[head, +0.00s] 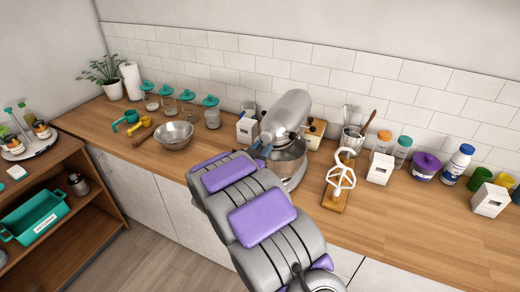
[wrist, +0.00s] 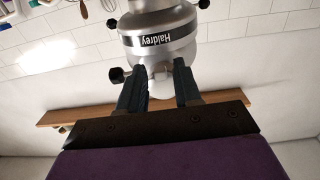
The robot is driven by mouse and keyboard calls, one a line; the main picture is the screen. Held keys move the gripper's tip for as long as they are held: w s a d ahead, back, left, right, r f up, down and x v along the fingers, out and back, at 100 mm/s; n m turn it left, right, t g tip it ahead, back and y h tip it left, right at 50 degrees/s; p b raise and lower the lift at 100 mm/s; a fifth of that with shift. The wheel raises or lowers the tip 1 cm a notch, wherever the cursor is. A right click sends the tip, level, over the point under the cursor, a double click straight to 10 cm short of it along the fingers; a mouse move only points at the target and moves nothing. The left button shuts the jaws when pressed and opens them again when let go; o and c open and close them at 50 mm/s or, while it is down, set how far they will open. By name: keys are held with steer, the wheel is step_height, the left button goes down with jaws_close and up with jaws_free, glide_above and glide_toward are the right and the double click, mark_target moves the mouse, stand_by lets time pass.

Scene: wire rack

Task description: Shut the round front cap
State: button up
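The silver stand mixer (head: 286,113) stands on the counter with its bowl (head: 288,160) under the head. In the wrist view, which looks upside down, the mixer head (wrist: 160,20) fills the top middle with a dark name band. A pale rounded part at its front end, likely the round front cap (wrist: 161,76), shows between my fingers. I cannot tell whether it is open or closed. My gripper (wrist: 160,92) is open, with one dark finger on each side of that part; contact is unclear. In the head view my gripper (head: 262,150) is at the mixer's front, partly hidden by my arm.
A white beater on a wooden board (head: 333,199) lies right of the mixer. A metal bowl (head: 174,135) is to the left. White boxes (head: 247,130), a utensil holder (head: 352,139) and several jars line the wall. The counter's front right is clear.

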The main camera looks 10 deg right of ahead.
steer(key=shift+d, duration=0.2)
steer(key=shift+c, duration=1.4)
steer(key=shift+a, duration=0.25)
jaws_close()
steer(key=o, duration=0.5)
jaws_free()
steer(key=shift+a, duration=0.1)
steer(key=v, duration=1.7)
steer(key=shift+a+f+p, duration=0.2)
steer(key=shift+p, duration=0.2)
